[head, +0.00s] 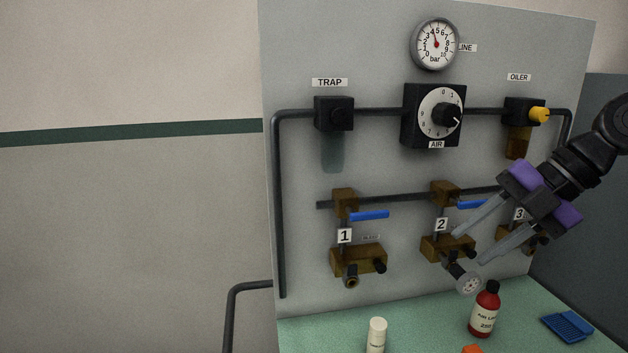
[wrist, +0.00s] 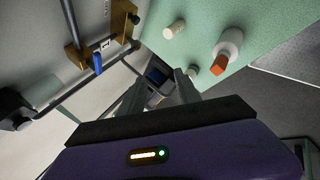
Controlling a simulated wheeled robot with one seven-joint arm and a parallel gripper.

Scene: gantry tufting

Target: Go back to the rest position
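My gripper (head: 468,248) is at the right in the head view, in front of the panel. Its two grey fingers point down and left, spread apart, with nothing held between them. In the picture they cross the area of valves 2 (head: 447,246) and 3 and partly hide valve 3. I cannot tell how far they are from the panel. In the wrist view the fingers (wrist: 160,92) also show apart, with a dark blue thing beyond the gap.
The panel (head: 300,60) carries a gauge (head: 436,44), AIR dial (head: 440,108), trap (head: 333,120), oiler (head: 520,115) and valve 1 (head: 358,260).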

